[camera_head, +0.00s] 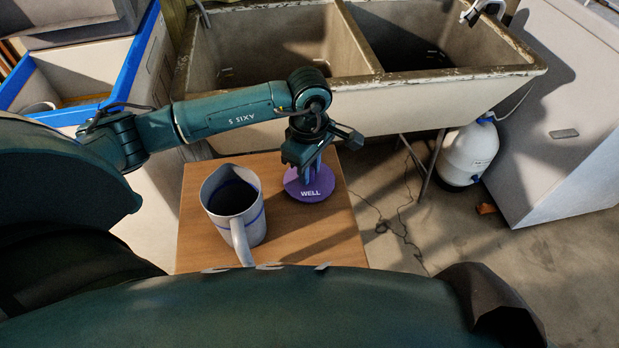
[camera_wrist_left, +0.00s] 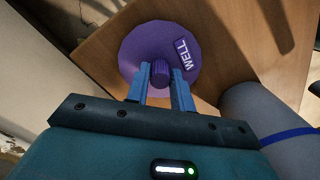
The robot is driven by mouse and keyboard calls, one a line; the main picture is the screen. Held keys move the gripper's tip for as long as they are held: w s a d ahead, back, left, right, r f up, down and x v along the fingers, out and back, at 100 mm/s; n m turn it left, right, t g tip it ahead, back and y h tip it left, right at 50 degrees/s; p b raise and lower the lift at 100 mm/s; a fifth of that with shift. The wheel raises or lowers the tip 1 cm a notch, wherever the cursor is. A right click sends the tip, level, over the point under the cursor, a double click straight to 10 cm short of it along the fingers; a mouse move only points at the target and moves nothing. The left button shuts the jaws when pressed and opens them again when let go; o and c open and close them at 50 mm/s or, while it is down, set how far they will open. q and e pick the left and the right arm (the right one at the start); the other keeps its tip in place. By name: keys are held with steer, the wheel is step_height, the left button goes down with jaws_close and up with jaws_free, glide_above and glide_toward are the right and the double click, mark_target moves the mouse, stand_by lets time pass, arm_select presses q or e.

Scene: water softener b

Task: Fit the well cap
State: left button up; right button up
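The well cap (camera_head: 309,192) is a purple disc marked WELL, lying flat at the back right of a small wooden table. It also shows in the left wrist view (camera_wrist_left: 133,47), with a ribbed knob at its centre. My left gripper (camera_head: 311,170) is over the cap, pointing down. In the left wrist view its blue fingers (camera_wrist_left: 160,82) stand on either side of the knob. I cannot tell whether they press on it. In the blue-rimmed bin (camera_head: 138,42) at the left, a pale round rim (camera_head: 41,106) shows partly. My right gripper is not in view.
A white jug (camera_head: 250,222) with a dark inside stands on the wooden table (camera_head: 290,245), left of the cap. A double stone sink (camera_head: 440,100) is behind. A white tank (camera_head: 468,152) and an appliance (camera_head: 560,115) stand right. My own body covers the foreground.

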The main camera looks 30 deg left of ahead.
arm_select(q)
jaws_close()
steer(key=shift+r+p, duration=0.75)
steer(key=shift+r, duration=1.05)
